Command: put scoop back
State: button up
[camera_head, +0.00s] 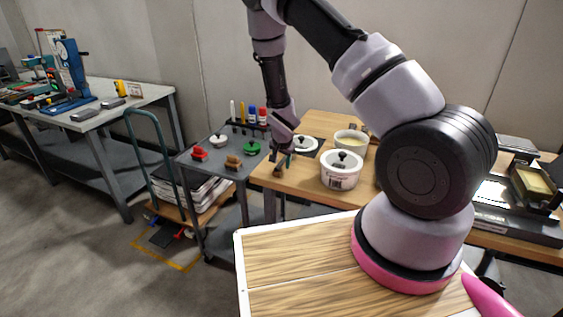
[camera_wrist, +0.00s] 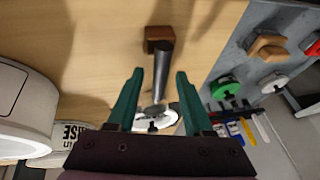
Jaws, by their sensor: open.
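What looks like the scoop (camera_wrist: 163,62) shows in the wrist view as a dark grey shaft with a square brown wooden end. In the head view its brown part (camera_head: 278,171) is small, near the left edge of the wooden table (camera_head: 262,178). My gripper (camera_wrist: 160,76) has green fingers spread apart, one on each side of the grey shaft, with visible gaps. In the head view my gripper (camera_head: 288,158) points down just above the brown part. The scoop's lower end is unclear against a white lid behind it.
A labelled white pot (camera_head: 340,176), a bowl with pale contents (camera_head: 351,143) and a lidded white dish (camera_head: 305,145) stand right of my gripper. A grey cart (camera_head: 215,165) at the left holds red, brown and green knobbed things and several markers.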

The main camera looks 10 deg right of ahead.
jog(key=s+d+r+y, duration=0.1)
jog(key=s+r, duration=0.3)
jog(key=r, duration=0.7)
jog(key=s+d+r, duration=0.2)
jog(key=s+r, duration=0.2)
jog(key=r, duration=0.8)
jog(key=s+d+r+y, duration=0.1)
jog(key=s+r, duration=0.3)
jog(key=r, duration=0.7)
jog(key=s+d+r+n+t, duration=0.1)
jog(key=s+r+n+t, duration=0.1)
jog(key=s+r, duration=1.2)
jog(key=s+n, duration=0.1)
jog(key=s, duration=0.3)
jog(key=shift+d+y, duration=0.35)
jog(key=shift+y, duration=0.05)
jog(key=shift+d, duration=0.1)
